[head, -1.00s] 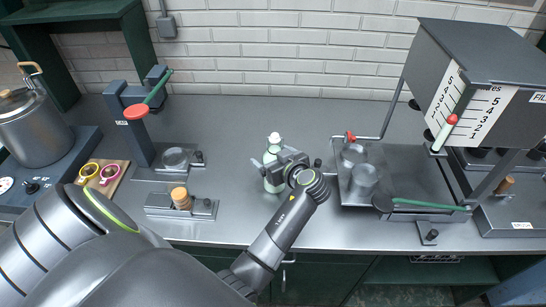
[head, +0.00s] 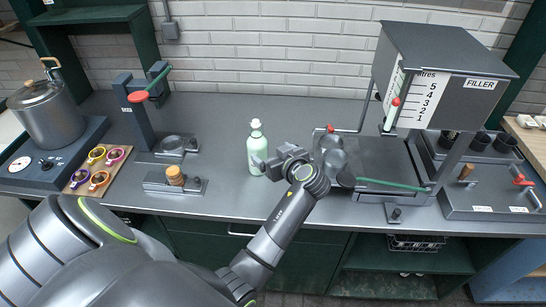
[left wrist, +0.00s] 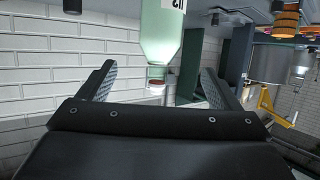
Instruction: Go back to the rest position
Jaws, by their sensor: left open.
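A pale green bottle (head: 257,149) with a white cap stands upright on the grey bench. My left gripper (head: 267,166) is open and empty, just right of the bottle, with its fingers pointing toward it. In the left wrist view the two fingers (left wrist: 155,84) are spread wide. The bottle (left wrist: 163,38) shows there upside down in the picture, beyond and between the fingertips, with nothing gripped. My left arm reaches over the bench front. My right gripper is in neither view.
Bench behind the bottle is clear.

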